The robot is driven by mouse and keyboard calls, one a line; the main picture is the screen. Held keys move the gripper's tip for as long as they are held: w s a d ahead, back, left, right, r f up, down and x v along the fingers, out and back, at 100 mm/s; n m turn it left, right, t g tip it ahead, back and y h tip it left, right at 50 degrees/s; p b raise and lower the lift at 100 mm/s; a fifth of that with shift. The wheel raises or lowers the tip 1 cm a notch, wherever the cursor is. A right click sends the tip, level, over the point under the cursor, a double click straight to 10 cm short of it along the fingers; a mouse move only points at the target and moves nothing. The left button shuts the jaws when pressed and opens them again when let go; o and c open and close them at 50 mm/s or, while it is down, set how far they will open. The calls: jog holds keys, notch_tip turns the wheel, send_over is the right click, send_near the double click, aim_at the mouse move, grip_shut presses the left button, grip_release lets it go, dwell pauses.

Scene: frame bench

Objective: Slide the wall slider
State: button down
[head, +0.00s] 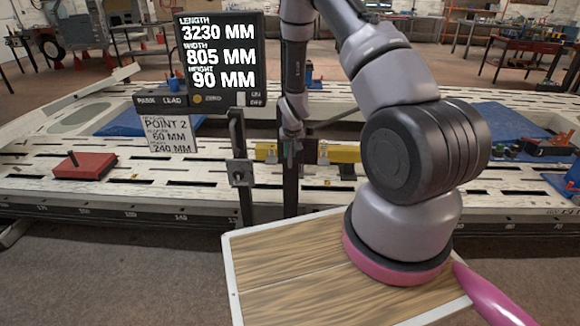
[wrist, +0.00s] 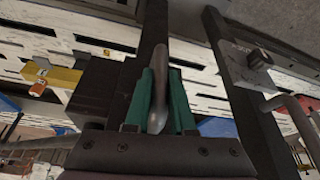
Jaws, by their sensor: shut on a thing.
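My gripper (head: 290,150) hangs down at the dark upright in the middle of the head view. In the wrist view its two green fingers (wrist: 160,80) are shut on a grey rounded handle (wrist: 158,108), which lies lengthwise between them. A dark post (wrist: 155,25) runs behind the handle, with a black block (wrist: 95,90) on its left side. The handle seems to belong to the wall slider on this post, but how it joins is hidden by the fingers. In the head view the handle is too small to make out.
A black display (head: 222,60) on a second post (head: 240,190) stands left of my gripper. A yellow block (head: 340,154) lies right of it on the white slotted bench (head: 120,205). A red block (head: 84,166) sits at the left. A wooden-topped surface (head: 290,275) is in front.

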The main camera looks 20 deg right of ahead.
notch_tip(320, 180, up, 8)
jog(key=shift+f, duration=0.15)
dwell(0.3)
jog(key=c, duration=0.8)
grip_release()
jog(key=shift+o, duration=0.2)
jog(key=v, duration=1)
jog(key=shift+s+r, duration=0.25)
jog(key=shift+r, duration=0.1)
